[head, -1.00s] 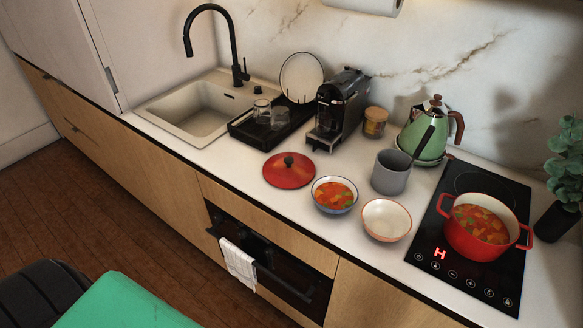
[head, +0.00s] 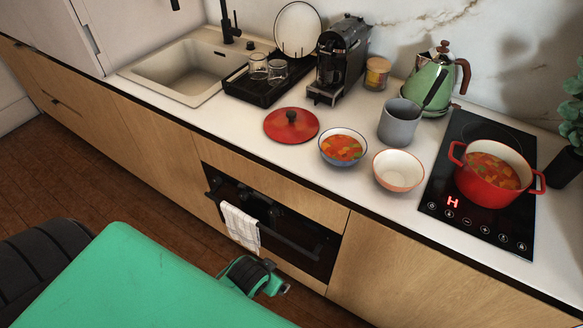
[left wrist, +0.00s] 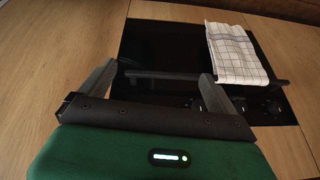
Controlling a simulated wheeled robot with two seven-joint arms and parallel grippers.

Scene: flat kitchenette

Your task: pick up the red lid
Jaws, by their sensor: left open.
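The red lid (head: 291,126) lies flat on the white counter, its dark round knob on top. It rests left of a bowl of soup (head: 343,147) and in front of the coffee machine. Nothing touches it. In the left wrist view my left gripper (left wrist: 158,78) is open and empty, its two grey fingers spread in front of the dark oven. The lid does not show in that view. In the head view a green and black part of my arm is low, in front of the cabinets and below the counter. My right gripper is not in view.
An empty bowl (head: 398,171), a grey pot (head: 399,122) and a red pot (head: 490,176) on the hob (head: 484,232) stand right of the lid. A towel (head: 240,227) hangs on the oven handle.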

